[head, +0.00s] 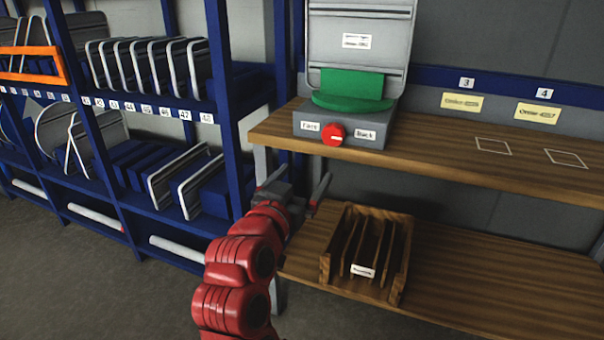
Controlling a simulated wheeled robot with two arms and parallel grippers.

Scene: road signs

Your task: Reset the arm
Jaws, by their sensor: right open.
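My right arm is red and reaches up from the bottom middle of the head view. Its gripper (294,191) is open, with its two grey fingers spread apart and nothing between them. It is in front of the left end of the wooden bench, close to the bench's front edge and left leg. Whether it touches the bench I cannot tell. My left gripper is not in view.
A grey box (345,125) with a red knob (333,134) stands on the upper shelf (440,160), below a grey sign panel (357,45). A wooden slotted rack (326,262) sits on the lower shelf (460,275). Blue shelving (228,110) with several sign blanks fills the left.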

